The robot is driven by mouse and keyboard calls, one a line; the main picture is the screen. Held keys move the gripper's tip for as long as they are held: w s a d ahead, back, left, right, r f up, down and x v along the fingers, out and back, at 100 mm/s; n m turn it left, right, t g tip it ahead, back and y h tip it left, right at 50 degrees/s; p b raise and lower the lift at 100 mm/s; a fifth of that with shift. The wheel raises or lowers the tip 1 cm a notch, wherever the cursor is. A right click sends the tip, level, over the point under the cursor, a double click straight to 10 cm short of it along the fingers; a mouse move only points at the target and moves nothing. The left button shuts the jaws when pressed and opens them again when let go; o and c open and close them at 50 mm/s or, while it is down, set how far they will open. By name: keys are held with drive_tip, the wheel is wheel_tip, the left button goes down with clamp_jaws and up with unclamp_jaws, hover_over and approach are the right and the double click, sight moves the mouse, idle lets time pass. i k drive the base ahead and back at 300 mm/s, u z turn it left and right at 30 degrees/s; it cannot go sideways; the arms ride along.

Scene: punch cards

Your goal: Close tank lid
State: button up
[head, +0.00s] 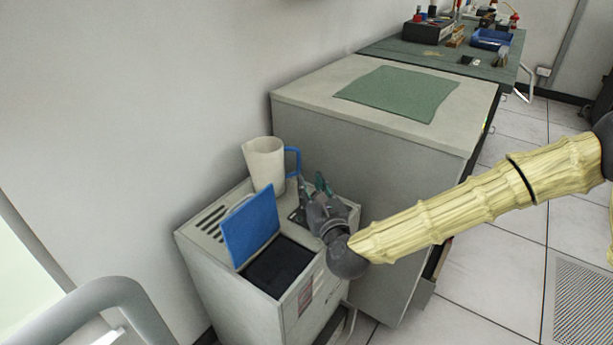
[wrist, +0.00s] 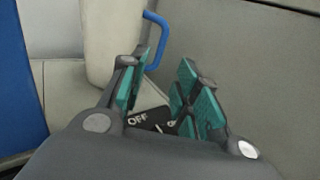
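The blue tank lid (head: 250,226) stands raised and tilted back on the small grey tank unit (head: 245,290), left of my gripper. The dark square tank opening (head: 277,268) lies uncovered in front of it. My gripper (head: 312,184) is over the right part of the unit's top, behind and right of the opening. In the wrist view my gripper (wrist: 163,80) has its green-padded fingers apart, with nothing between them. The lid also shows at the left edge of the wrist view (wrist: 20,90), apart from the fingers.
A white jug (head: 264,164) with a blue handle stands at the unit's back, close to my gripper. A black plate marked OFF (wrist: 150,119) lies beneath the fingers. A larger grey cabinet (head: 340,150) stands right behind; the wall is at left.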

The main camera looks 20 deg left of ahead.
sight(244, 231)
drive_tip(key=k, duration=1)
